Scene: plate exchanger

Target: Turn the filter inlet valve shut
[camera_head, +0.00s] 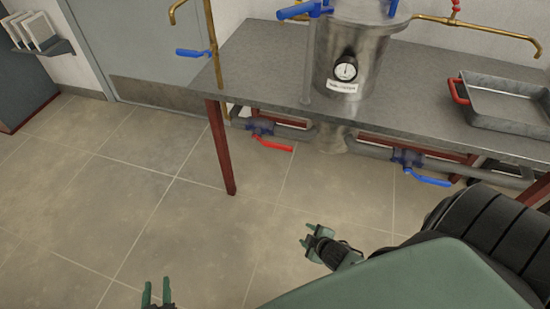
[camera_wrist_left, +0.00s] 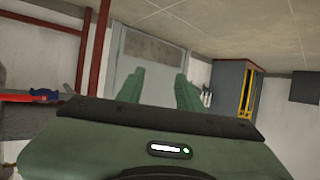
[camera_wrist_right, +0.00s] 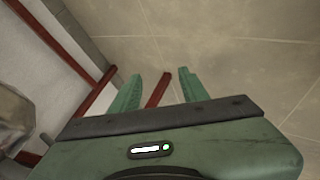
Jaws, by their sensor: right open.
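Several lever valves show in the head view, and no label tells which one is the filter inlet valve. A red-handled valve (camera_head: 275,144) and a blue-handled valve (camera_head: 428,178) sit on pipes below the bench. Another blue handle (camera_head: 299,10) is at the top of the steel vessel (camera_head: 345,50), which carries a gauge. A blue handle (camera_head: 193,53) is on the brass pipe at left. My left gripper (camera_head: 157,290) is open and empty at the bottom edge, over the floor. My right gripper (camera_head: 306,235) is open and empty, in front of and apart from the low valves.
A grey bench (camera_head: 260,75) on red legs (camera_head: 222,150) spans the back. A metal tray (camera_head: 505,105) with a red handle stands on it at right. A brass tap (camera_head: 480,30) is behind. The tiled floor (camera_head: 150,190) in front is clear. A grey door (camera_head: 140,45) stands at left.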

